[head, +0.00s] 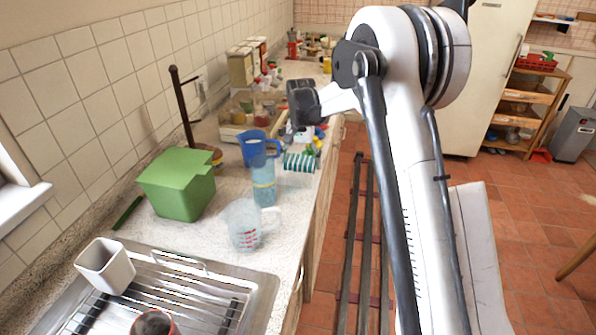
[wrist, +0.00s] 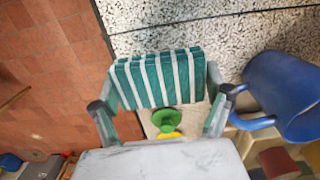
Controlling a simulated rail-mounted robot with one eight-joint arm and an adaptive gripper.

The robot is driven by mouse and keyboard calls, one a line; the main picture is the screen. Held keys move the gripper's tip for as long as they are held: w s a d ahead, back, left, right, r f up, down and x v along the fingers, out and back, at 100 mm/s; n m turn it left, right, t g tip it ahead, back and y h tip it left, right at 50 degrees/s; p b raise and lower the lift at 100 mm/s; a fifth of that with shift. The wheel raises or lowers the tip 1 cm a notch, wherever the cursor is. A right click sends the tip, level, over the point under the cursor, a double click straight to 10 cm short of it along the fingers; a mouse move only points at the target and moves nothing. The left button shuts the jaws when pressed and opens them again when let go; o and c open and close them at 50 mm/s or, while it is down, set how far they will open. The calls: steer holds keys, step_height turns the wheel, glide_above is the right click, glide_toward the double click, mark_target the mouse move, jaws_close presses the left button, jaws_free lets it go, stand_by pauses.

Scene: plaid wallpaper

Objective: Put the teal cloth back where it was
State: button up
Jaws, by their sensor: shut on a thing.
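The teal cloth (wrist: 158,79) is a folded, white-striped bundle between the two fingers of my gripper (wrist: 161,92) in the wrist view. My gripper is shut on it, with a finger at each side. In the head view the cloth (head: 299,162) hangs under my gripper (head: 302,142), near the counter's front edge, right of the blue jug (head: 258,150). The fingers are small and partly hidden in the head view. I cannot tell whether the cloth touches the counter (wrist: 205,35).
A light blue bottle (head: 263,181), a clear measuring cup (head: 243,228) and a green box (head: 177,184) stand nearer on the counter. A white cup (head: 105,266) is by the sink rack (head: 190,285). Green (wrist: 168,121) and yellow items lie behind the cloth.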

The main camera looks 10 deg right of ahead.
mark_target(298, 177)
steer(key=shift+w+a+f, duration=0.3)
steer(key=shift+w, duration=0.05)
steer(key=shift+f, duration=1.95)
steer(key=shift+f, duration=0.1)
steer(key=o, duration=1.1)
steer(key=shift+c, duration=0.2)
